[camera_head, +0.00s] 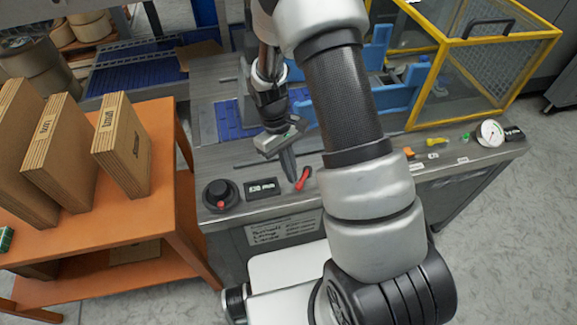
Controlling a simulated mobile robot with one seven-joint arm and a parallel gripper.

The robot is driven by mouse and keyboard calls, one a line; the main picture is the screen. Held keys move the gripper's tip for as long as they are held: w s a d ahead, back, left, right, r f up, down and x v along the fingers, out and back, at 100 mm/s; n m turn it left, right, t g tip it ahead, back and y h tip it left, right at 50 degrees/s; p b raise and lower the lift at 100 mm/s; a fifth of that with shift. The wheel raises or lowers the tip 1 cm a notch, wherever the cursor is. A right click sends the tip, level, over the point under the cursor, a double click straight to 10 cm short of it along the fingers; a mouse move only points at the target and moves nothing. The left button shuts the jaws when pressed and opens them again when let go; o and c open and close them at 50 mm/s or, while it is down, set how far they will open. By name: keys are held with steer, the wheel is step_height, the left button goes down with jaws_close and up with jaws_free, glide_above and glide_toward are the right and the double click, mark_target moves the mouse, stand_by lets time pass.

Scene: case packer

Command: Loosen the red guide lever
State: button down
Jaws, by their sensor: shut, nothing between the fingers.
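The red guide lever (304,178) stands on the front edge of the machine's grey top, tilted with its upper end to the right. My gripper (289,170) hangs just left of it, pointing down, with its fingers shut and nothing between them. The fingertips are close to the lever; I cannot tell whether they touch it. The lever's lower end is in open view.
A black knob (220,193) and a small black display (263,188) sit left of the lever. My arm covers the panel to its right. Further right are a yellow handle (437,141), a gauge (490,133) and a yellow-framed guard (500,40). An orange cart (150,221) with flat cartons stands left.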

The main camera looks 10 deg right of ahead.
steer(key=shift+s+d+n+t+h, duration=0.3)
steer(key=shift+s+n, duration=0.2)
steer(key=shift+n, duration=0.65)
steer(key=shift+s+d+n+t+h, duration=0.2)
steer(key=shift+s+d+n+h, duration=0.25)
steer(key=shift+n, duration=0.7)
steer(key=shift+s, duration=0.1)
steer(key=shift+a+r, duration=0.1)
steer(key=shift+a, duration=0.15)
steer(key=w+a, duration=0.1)
steer(key=w+a+r, duration=0.1)
steer(key=w+a, duration=0.1)
steer(key=shift+w+a+r+p, duration=0.1)
steer(key=shift+w+r+p, duration=0.15)
steer(key=shift+r+p, duration=0.15)
steer(key=v, duration=0.8)
steer(key=shift+d+r+p, duration=0.25)
steer(key=shift+p, duration=0.1)
steer(key=shift+s, duration=0.15)
